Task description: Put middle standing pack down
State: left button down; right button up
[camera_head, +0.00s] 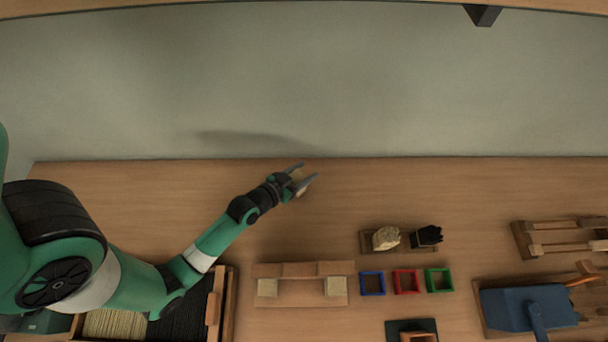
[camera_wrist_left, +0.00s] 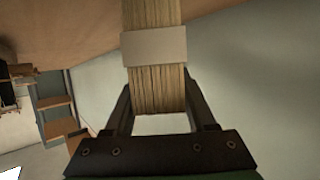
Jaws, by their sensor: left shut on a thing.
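My left gripper (camera_head: 307,173) is above the back of the table, near the wall. In the left wrist view it is shut on a tan bristle pack (camera_wrist_left: 158,90) with a pale band (camera_wrist_left: 160,48) around it. The pack sticks out past the fingers, its far end cut off by the picture's edge. In the head view the held pack is too small to make out clearly. A wooden stand (camera_head: 300,298) at front centre has a pale pack at its left end (camera_head: 267,288) and another at its right end (camera_head: 335,287); its middle is empty. My right gripper is not in view.
Blue (camera_head: 372,284), red (camera_head: 407,282) and green (camera_head: 439,281) frames stand right of the stand. Behind them a tray holds a pale tuft (camera_head: 386,238) and a black tuft (camera_head: 428,236). A blue device (camera_head: 510,308) is at right. The back of the table is clear.

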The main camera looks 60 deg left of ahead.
pick_arm(q)
jog(key=shift+f, duration=0.5)
jog(key=shift+r, duration=0.1)
jog(key=shift+c, duration=1.1)
grip_release()
jog(key=shift+s+r, duration=0.1)
jog(key=p+v, duration=0.1)
jog(key=v, duration=1.1)
